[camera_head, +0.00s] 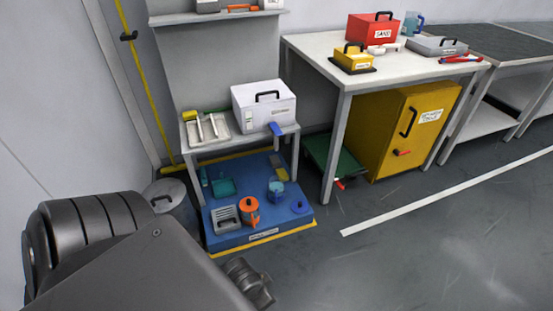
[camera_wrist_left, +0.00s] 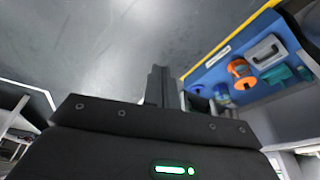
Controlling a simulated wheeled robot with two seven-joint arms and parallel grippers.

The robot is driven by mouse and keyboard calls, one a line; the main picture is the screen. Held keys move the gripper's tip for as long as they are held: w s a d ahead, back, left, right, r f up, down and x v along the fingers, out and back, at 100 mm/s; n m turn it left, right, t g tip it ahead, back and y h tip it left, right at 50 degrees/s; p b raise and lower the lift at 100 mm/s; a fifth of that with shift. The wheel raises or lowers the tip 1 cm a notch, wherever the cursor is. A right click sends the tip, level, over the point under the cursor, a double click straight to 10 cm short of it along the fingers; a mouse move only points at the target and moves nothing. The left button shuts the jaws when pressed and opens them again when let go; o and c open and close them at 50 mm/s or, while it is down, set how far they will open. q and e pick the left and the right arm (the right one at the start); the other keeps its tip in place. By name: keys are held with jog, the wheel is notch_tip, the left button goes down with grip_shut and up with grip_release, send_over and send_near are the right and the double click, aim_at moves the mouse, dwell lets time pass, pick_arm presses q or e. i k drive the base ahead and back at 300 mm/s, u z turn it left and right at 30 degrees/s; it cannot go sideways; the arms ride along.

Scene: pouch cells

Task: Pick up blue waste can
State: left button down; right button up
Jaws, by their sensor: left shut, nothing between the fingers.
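A small blue can (camera_head: 275,189) stands on the low blue platform (camera_head: 236,238) beneath the small shelf table. It also shows in the left wrist view as a blue container (camera_wrist_left: 222,97), beside an orange can. A flat blue lid-like piece (camera_head: 299,206) lies to its right on the platform. My left gripper (camera_wrist_left: 158,85) is shut and empty, with its fingers over bare grey floor and apart from the can. In the head view my left arm fills the lower left, and its fingertips cannot be made out. My right gripper is in neither view.
An orange can (camera_head: 250,212), a grey case (camera_head: 226,219) and a teal dustpan-like piece (camera_head: 222,187) share the platform. A white box (camera_head: 264,104) sits on the small table (camera_head: 236,141) above. A yellow cabinet (camera_head: 405,130) stands right. Floor in front is clear.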

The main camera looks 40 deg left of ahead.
aim_at(276, 184)
jog(key=z, duration=1.5)
jog(key=i, duration=0.4)
jog(key=u, duration=3.1)
